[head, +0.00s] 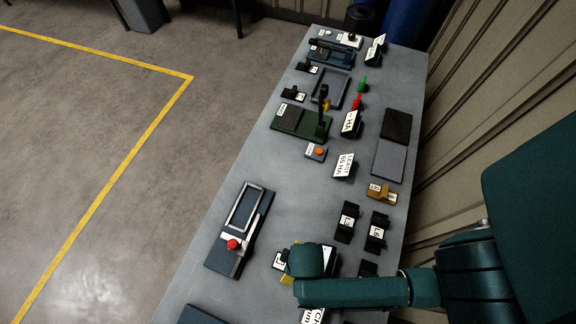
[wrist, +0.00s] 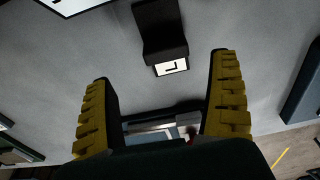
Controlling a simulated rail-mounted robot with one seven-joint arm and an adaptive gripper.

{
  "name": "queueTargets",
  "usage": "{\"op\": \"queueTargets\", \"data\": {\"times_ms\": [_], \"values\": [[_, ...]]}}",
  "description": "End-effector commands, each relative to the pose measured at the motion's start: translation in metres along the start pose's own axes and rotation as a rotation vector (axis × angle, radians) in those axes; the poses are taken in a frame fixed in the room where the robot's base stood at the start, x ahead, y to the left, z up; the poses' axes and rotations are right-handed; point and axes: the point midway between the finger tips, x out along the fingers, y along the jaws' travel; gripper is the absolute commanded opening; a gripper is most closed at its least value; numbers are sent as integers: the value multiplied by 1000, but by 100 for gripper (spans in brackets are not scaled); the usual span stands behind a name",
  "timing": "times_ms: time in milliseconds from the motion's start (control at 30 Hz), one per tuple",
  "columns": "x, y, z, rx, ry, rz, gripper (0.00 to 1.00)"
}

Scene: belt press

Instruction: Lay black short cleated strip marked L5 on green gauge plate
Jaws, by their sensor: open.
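Two short black pieces with white labels, the left one (head: 344,236) and the right one (head: 373,246), lie on the right half of the bench. Their labels seem to start with L, but I cannot read the digits surely. A dark green plate (head: 287,119) with a black upright post lies farther up the bench; I cannot tell surely that it is the gauge plate. My gripper (head: 287,272) is low over the near bench, partly hidden by my arm. In the wrist view my gripper (wrist: 163,95) is open and empty. A black labelled piece (wrist: 160,30) lies beyond its fingertips.
A blue-grey device with a red button (head: 233,244) stands left of my gripper. An orange-button box (head: 316,152), a white sign (head: 344,165), a yellow-brown block (head: 382,193) and a grey pad (head: 389,160) lie farther up. Bare bench lies around (head: 285,195) mid-left.

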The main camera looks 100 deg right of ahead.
Motion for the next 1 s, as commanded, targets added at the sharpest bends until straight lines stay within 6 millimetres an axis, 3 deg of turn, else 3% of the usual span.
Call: {"op": "queueTargets", "data": {"times_ms": [433, 733, 1000], "values": [[65, -8, 2, 0, 1, 0, 91], [73, -7, 2, 0, 1, 0, 91], [73, -7, 2, 0, 1, 0, 41]]}}
